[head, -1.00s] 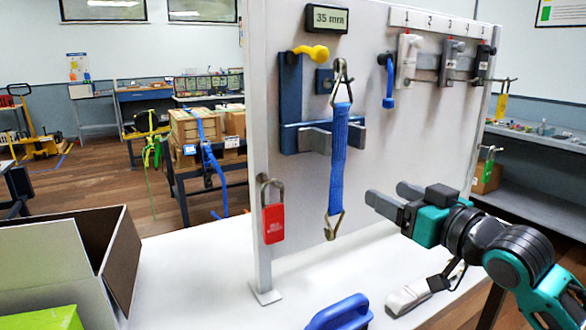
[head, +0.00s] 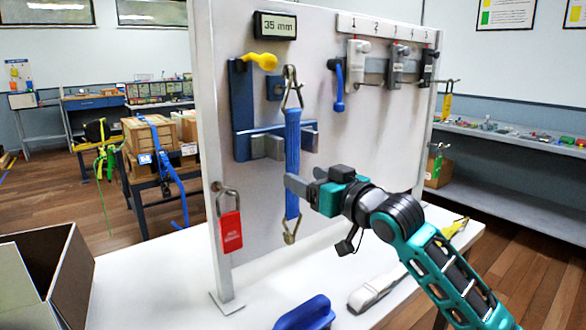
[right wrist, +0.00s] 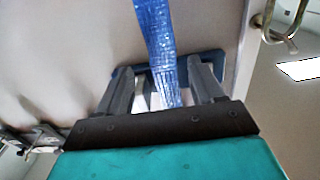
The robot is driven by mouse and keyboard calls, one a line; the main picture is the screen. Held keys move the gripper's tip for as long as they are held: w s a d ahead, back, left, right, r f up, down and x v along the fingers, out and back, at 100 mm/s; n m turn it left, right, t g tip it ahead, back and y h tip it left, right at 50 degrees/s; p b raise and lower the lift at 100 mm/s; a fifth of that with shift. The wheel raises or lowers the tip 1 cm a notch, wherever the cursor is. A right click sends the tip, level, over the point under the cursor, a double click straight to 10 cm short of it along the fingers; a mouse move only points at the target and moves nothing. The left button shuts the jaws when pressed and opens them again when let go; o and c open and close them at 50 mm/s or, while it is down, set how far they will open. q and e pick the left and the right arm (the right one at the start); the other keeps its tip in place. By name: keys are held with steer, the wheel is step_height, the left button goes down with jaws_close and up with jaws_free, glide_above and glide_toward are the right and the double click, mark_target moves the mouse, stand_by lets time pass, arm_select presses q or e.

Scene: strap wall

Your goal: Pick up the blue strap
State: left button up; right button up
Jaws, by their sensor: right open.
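The blue strap (head: 292,150) hangs upright in front of the grey panel, with a metal hook at its top and another at its lower end. My right gripper (head: 298,184) is at the strap's lower half, coming from the right. In the right wrist view the strap (right wrist: 157,35) runs down between the two spread fingers (right wrist: 163,82), with gaps visible on both sides. The jaws are open and not closed on it. One finger partly covers the strap in the head view. My left gripper is not in view.
A blue caliper-like tool (head: 242,110) with a yellow knob is on the panel behind the strap. A red padlock (head: 230,230) hangs to the left. An open box (head: 68,275) stands at left.

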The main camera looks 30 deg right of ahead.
mark_target(294, 172)
steer(key=shift+w+a, duration=0.15)
steer(key=shift+w, duration=0.75)
steer(key=shift+w+a, duration=0.15)
steer(key=shift+w, duration=0.75)
steer(key=shift+c, duration=0.2)
steer(key=shift+r, duration=0.1)
jaws_close()
